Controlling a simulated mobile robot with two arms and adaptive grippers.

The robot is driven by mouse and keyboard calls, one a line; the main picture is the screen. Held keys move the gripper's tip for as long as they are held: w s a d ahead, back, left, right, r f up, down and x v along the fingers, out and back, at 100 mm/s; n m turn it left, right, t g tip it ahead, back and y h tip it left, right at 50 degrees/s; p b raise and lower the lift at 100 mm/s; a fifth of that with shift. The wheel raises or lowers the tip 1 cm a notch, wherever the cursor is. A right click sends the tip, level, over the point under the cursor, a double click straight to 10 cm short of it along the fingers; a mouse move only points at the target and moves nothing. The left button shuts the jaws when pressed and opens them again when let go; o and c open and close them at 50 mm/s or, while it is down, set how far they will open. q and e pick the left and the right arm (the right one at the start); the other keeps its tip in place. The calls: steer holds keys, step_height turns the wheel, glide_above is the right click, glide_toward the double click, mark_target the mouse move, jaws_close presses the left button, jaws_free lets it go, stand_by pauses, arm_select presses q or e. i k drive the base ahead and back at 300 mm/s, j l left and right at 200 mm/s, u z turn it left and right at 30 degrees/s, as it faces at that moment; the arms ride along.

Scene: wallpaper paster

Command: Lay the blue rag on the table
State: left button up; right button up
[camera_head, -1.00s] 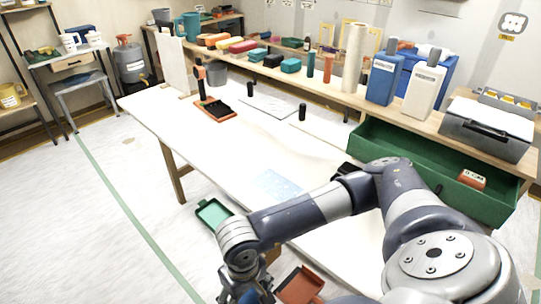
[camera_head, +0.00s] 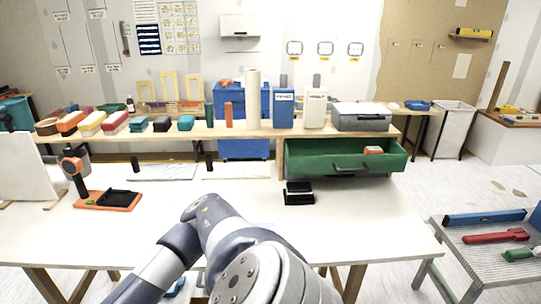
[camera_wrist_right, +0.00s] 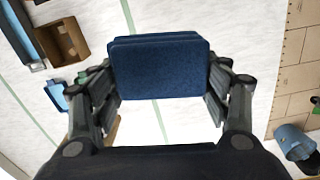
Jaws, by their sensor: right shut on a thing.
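The blue rag (camera_wrist_right: 160,70) is a thick, folded dark-blue pad in the right wrist view. My right gripper (camera_wrist_right: 162,84) is shut on it, with one finger at each side. Pale floor with green lines shows behind it. The white worktable (camera_head: 330,220) spans the head view, with bare surface at its front right. My bent arm crosses the table's front edge in the head view, and its gripper is outside that frame. My left gripper is in neither current view.
On the table are an orange-handled tool on an orange base (camera_head: 108,200), a black block (camera_head: 298,193) and black-handled flat sheets (camera_head: 165,171). An open green drawer (camera_head: 345,157) overhangs the back right. A mesh cart (camera_head: 490,240) stands at right.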

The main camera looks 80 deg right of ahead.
mark_target(367, 232)
steer(key=i+j+z, duration=0.15)
steer(key=z, duration=1.45)
